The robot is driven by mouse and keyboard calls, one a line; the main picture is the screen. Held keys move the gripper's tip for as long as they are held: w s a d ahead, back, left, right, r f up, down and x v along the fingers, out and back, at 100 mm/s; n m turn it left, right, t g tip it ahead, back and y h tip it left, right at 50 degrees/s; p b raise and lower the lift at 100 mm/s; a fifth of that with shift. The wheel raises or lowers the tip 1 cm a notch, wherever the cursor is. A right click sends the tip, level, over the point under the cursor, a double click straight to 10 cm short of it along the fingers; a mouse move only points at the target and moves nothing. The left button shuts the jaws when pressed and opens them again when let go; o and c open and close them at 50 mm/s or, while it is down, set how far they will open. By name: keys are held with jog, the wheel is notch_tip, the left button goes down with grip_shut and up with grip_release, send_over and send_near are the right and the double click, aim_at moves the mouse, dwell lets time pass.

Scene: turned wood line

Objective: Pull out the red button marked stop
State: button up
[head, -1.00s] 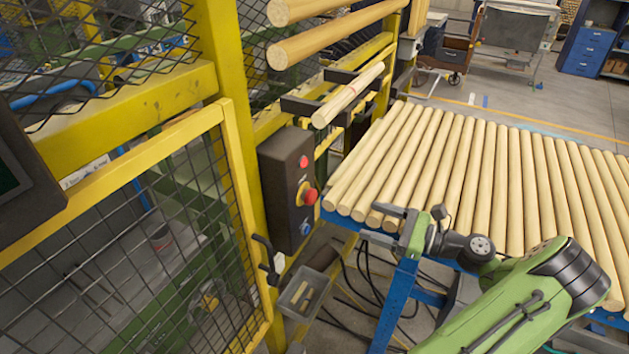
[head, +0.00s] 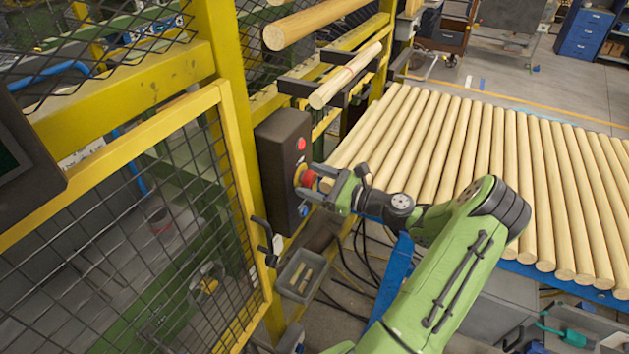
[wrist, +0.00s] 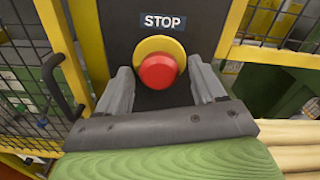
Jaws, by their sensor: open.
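The red stop button (wrist: 158,72) sits on a yellow ring under a white STOP label (wrist: 163,21) in the wrist view. My gripper (wrist: 162,80) is open, with one finger to the left of the button and one to the right. In the head view my gripper (head: 315,183) is right at the button, its fingers partly covering it. I cannot tell whether the fingers touch it.
A second red button (head: 301,144) is above and a blue one (head: 304,211) below on the box. A yellow mesh gate (head: 130,220) stands to the left. Wooden poles (head: 450,150) fill a blue-framed table to the right. A grey bin (head: 301,275) hangs below.

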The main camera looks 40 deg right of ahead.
grip_shut()
jog(key=shift+p+v, duration=0.85)
jog(key=shift+p, duration=0.05)
jog(key=shift+c, duration=1.4)
grip_release()
jog(key=shift+o, duration=1.4)
jog(key=shift+s, duration=0.2)
jog(key=shift+w, duration=0.1)
